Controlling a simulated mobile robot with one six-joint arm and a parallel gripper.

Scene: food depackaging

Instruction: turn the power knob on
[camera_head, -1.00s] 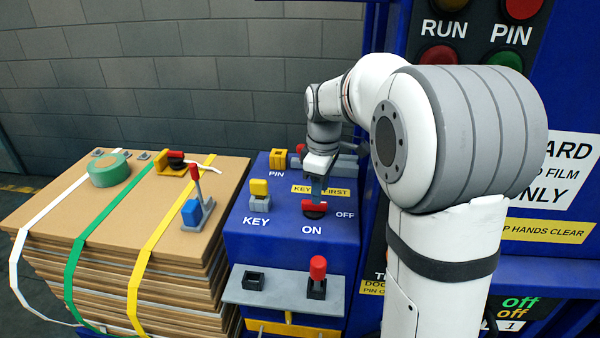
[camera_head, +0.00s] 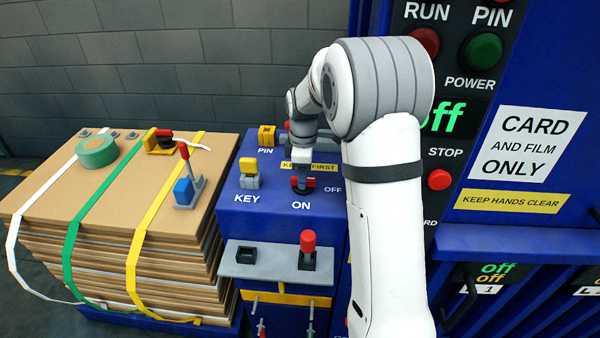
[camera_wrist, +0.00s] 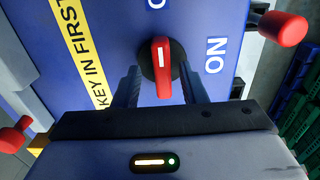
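The power knob (camera_wrist: 163,52) is a red bar with a white mark on a dark round base. In the wrist view it points up toward the partly cut-off OFF label, with the ON label (camera_wrist: 215,55) to its right. My gripper (camera_wrist: 160,70) is open, its two fingers on either side of the knob with gaps showing. In the head view my gripper (camera_head: 302,178) points down at the knob and hides most of it. The power display (camera_head: 442,118) reads "off" in green.
The yellow key block (camera_head: 248,166) stands left of the knob, and a yellow PIN block (camera_head: 267,136) stands behind. A red-topped lever (camera_head: 308,241) rises from the shelf (camera_head: 265,271) in front. Strapped cardboard (camera_head: 115,190) stands at left.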

